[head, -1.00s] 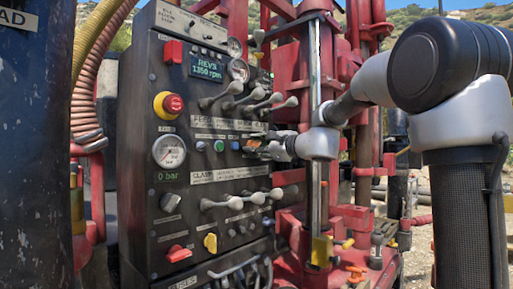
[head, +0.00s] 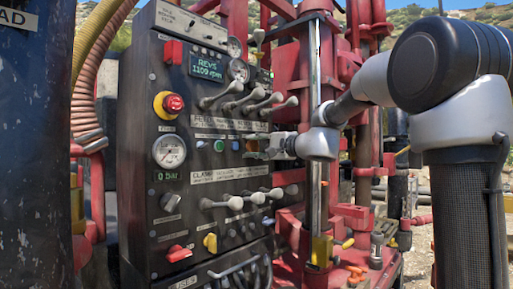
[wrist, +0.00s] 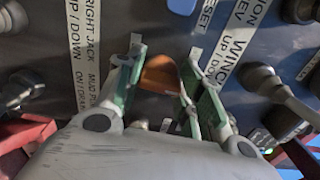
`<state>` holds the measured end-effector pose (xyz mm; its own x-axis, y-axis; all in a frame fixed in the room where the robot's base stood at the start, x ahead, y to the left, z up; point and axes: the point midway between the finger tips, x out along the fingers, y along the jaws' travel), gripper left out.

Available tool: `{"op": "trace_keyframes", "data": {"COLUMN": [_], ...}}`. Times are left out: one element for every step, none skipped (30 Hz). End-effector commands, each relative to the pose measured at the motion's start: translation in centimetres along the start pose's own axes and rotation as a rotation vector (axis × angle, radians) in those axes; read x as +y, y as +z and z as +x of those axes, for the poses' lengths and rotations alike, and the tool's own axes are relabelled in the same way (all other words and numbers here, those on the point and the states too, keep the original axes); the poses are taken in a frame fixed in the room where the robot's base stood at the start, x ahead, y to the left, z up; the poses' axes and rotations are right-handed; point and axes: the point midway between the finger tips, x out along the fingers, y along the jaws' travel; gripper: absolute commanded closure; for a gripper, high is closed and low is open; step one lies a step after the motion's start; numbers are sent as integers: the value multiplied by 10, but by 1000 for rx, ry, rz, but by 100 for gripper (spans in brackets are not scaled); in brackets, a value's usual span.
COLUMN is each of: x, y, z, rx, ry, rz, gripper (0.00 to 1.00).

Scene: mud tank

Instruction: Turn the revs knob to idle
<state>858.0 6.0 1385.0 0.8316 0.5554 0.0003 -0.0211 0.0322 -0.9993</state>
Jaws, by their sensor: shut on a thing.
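The revs display (head: 205,67) on the black control panel reads about 1109 rpm. My gripper (head: 258,147) is at the right part of the panel in the head view. In the wrist view my gripper (wrist: 164,62) has its green-padded fingers on either side of an orange knob (wrist: 158,74), the revs knob, and is shut on it. The fingers hide part of the knob in the head view. The knob's idle mark cannot be made out.
Levers (head: 236,104) stick out above my gripper and more levers (head: 235,202) below it. A red emergency button (head: 173,103), a pressure gauge (head: 169,151) and a green button (head: 219,146) are to the left. A red post frame with a steel rod (head: 314,75) stands close on the right.

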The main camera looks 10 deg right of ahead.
Motion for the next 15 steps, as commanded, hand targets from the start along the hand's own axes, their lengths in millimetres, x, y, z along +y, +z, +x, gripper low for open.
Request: {"op": "trace_keyframes", "data": {"x": [2,2,2,2,2,2,2,2,2,2,2,2,2,2,2], "y": [0,0,0,0,0,0,0,0,0,0,0,0,0,0,0], "z": [0,0,0,0,0,0,0,0,0,0,0,0,0,0,0], "rx": [-1,-1,-1,-1,-1,-1,-1,-1,-1,-1,-1,-1,-1,-1,-1], "ry": [3,3,3,3,3,3,3,3,3,3,3,3,3,4,4], "rz": [-13,-21,-31,-36,-40,-45,-49,-51,-53,-54,-55,-55,-55,-55,-55], "gripper": [87,87,87,87,87,87,87,87,87,87,87,87,87,87,87]}}
